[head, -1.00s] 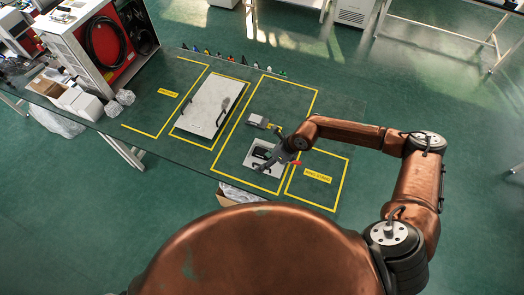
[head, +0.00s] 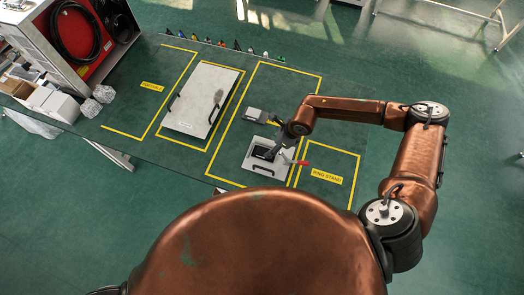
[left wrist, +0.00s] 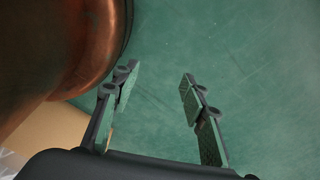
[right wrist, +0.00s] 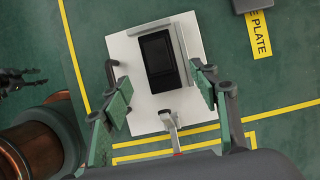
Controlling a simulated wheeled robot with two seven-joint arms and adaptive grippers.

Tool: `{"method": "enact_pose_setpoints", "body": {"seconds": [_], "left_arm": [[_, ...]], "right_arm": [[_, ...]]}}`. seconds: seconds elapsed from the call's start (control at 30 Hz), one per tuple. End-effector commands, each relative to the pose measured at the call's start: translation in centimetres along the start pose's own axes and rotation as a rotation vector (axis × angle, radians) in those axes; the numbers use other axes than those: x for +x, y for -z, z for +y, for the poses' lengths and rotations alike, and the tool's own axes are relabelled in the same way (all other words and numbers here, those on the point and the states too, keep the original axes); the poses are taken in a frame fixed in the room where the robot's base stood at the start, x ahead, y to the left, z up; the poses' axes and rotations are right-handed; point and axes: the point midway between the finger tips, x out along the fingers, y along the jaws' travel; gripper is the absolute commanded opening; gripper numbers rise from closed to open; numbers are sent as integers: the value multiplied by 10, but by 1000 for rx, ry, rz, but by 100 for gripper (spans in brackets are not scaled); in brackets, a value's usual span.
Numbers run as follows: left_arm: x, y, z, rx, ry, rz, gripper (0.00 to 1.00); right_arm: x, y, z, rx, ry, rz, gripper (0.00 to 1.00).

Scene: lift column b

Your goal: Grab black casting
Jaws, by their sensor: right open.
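The black casting (right wrist: 158,60) is a dark rectangular block lying on a white plate (right wrist: 130,60) in the right wrist view. A grey bar runs along its right side. A clamp with a metal arm (right wrist: 170,125) stands at the plate's near edge; its red handle (head: 301,162) shows in the head view. My right gripper (right wrist: 161,76) is open, its fingers apart on either side of the casting's near end, with nothing held. In the head view this gripper (head: 272,153) partly covers the casting. My left gripper (left wrist: 158,75) is open and empty above the green floor.
A black handle (right wrist: 111,72) stands at the plate's left edge. A larger white plate (head: 203,95) with handles lies to the left on the table. A small grey block (head: 255,115) lies behind the fixture. A red-lined cabinet (head: 75,40) stands at the far left.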

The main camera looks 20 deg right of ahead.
Motion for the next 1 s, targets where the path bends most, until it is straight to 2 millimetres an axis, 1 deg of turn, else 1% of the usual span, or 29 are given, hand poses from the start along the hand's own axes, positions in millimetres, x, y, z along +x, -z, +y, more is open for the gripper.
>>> {"method": "enact_pose_setpoints", "body": {"seconds": [0.1, 0.23, 0.37, 0.5, 0.6, 0.87, 1.0], "left_arm": [[-1, 14, -1, 2, 1, 18, 40], [-3, 22, -1, 3, 1, 30, 40], [-7, 22, -1, 3, 1, 30, 40], [-8, 18, -1, 3, 1, 24, 40], [-8, 14, -1, 2, 1, 20, 40], [-8, 13, -1, 2, 0, 17, 40], [-8, 13, -1, 2, 0, 17, 40]], "right_arm": [[12, -2, 1, -1, -2, -1, 55], [25, -2, 1, -2, -1, 0, 55], [42, -4, 2, -3, -2, 0, 55], [63, -4, 2, -2, -2, 0, 55], [71, -4, 1, -2, -1, -1, 55], [73, -4, 1, -2, -1, -1, 55], [73, -4, 1, -2, -1, -1, 45]]}}
